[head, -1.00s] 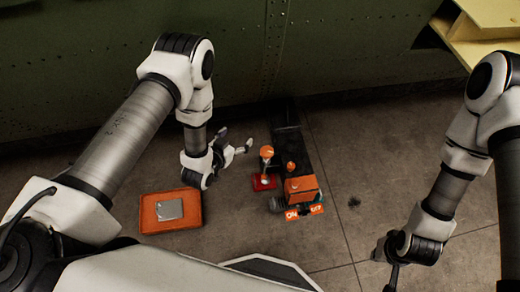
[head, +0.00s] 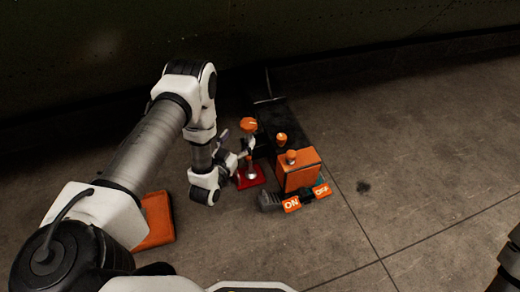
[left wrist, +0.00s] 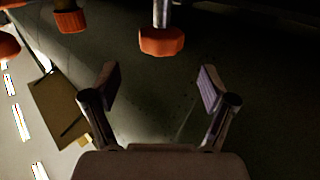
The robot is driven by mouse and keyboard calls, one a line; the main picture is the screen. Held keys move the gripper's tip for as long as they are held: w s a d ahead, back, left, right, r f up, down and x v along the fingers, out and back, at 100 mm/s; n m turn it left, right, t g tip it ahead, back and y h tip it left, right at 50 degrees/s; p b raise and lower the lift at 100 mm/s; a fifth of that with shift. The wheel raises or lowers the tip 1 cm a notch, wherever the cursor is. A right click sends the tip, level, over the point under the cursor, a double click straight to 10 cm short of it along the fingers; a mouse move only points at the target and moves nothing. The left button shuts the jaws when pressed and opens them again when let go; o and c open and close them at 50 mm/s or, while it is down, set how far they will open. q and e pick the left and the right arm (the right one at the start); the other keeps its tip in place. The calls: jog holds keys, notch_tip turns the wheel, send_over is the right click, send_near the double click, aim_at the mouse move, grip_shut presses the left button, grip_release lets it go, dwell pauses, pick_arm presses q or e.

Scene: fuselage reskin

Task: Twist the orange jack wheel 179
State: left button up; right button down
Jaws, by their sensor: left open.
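The orange jack wheel (head: 248,125) sits on top of an upright metal post above a red base (head: 250,178). In the left wrist view an orange wheel on a metal stem, which looks like the jack wheel (left wrist: 162,41), lies ahead of the fingers, slightly right of the middle. My left gripper (head: 238,143) is open, just left of and a little below the wheel in the head view. In the left wrist view its two fingers (left wrist: 160,88) are spread with nothing between them. Whether a finger touches the jack cannot be told. My right gripper is out of view.
Right of the jack stands an orange box (head: 298,176) with orange knobs and ON/OFF labels (head: 291,204). A dark long part lies behind. An orange case (head: 154,222) is partly hidden by my left arm. The floor at right is clear; a dark green wall closes the back.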

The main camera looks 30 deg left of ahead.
aim_at(245, 130)
pick_arm(q)
jog(key=shift+w+a+f, duration=0.1)
jog(key=shift+f, duration=0.6)
jog(key=shift+w+r, duration=0.2)
jog(key=shift+w, duration=0.05)
jog(key=w+b, duration=0.1)
jog(key=w, duration=0.1)
jog(key=w+b, duration=0.1)
jog(key=w, duration=0.1)
jog(key=w+a+b, duration=0.1)
jog(key=w, duration=0.2)
jog(key=shift+b, duration=0.3)
jog(key=shift+r, duration=0.15)
jog(key=c, duration=1.2)
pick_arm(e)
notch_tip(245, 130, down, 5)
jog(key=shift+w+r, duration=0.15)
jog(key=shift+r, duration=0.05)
